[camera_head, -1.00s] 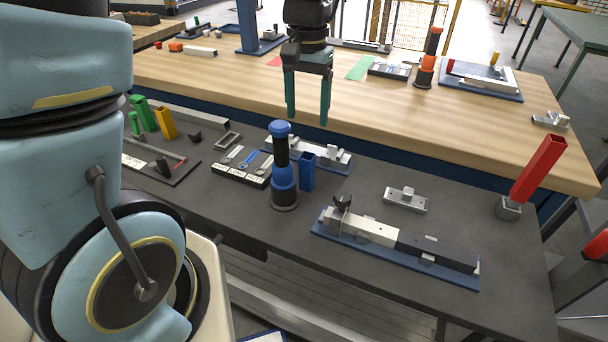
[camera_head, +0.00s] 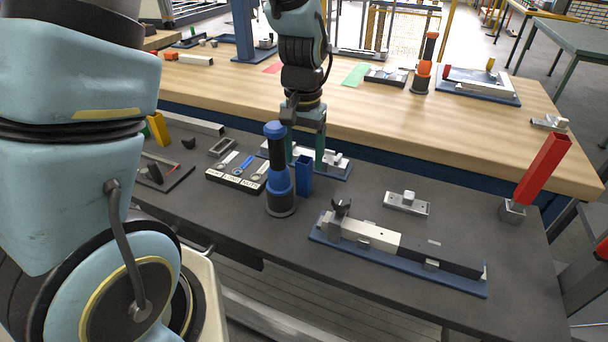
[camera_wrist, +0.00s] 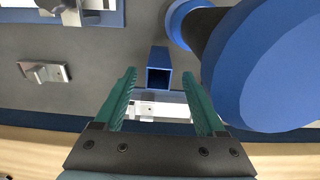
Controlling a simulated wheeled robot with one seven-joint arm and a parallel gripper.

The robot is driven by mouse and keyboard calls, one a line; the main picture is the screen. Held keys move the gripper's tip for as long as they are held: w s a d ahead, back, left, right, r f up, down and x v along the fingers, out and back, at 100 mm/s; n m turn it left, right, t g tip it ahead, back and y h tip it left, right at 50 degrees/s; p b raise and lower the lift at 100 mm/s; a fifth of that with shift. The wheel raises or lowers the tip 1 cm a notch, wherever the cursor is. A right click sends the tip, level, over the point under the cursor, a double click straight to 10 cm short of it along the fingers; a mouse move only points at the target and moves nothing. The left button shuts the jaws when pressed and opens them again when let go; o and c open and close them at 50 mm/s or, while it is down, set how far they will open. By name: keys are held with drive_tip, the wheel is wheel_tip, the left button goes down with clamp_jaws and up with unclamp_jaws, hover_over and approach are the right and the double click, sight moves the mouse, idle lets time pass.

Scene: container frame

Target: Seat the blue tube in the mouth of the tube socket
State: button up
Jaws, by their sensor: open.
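The blue tube (camera_head: 304,174) stands upright on the dark bench, just right of a blue-and-black post. In the wrist view the blue tube (camera_wrist: 159,55) shows its open square top between and ahead of the fingertips. My gripper (camera_head: 305,166) has green fingers, is open and empty, and hangs low just behind and above the tube. In the wrist view my gripper (camera_wrist: 159,76) has a finger on each side, with gaps to the tube. A grey block that looks like the tube socket (camera_head: 511,212) stands at the right with a tilted red tube (camera_head: 541,168) in its mouth.
The blue-and-black post (camera_head: 279,180) stands close beside the tube; it also looms right in the wrist view (camera_wrist: 270,65). A blue-based fixture (camera_head: 337,172) lies behind the tube. A long fixture (camera_head: 400,258) and a small metal block (camera_head: 407,204) lie to the right.

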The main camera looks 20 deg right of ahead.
sight(304, 171)
drive_tip(key=shift+s+f+p, duration=0.1)
drive_tip(key=shift+f+p, duration=0.55)
drive_tip(key=shift+f, duration=1.55)
drive_tip(key=shift+c, duration=0.3)
clamp_jaws()
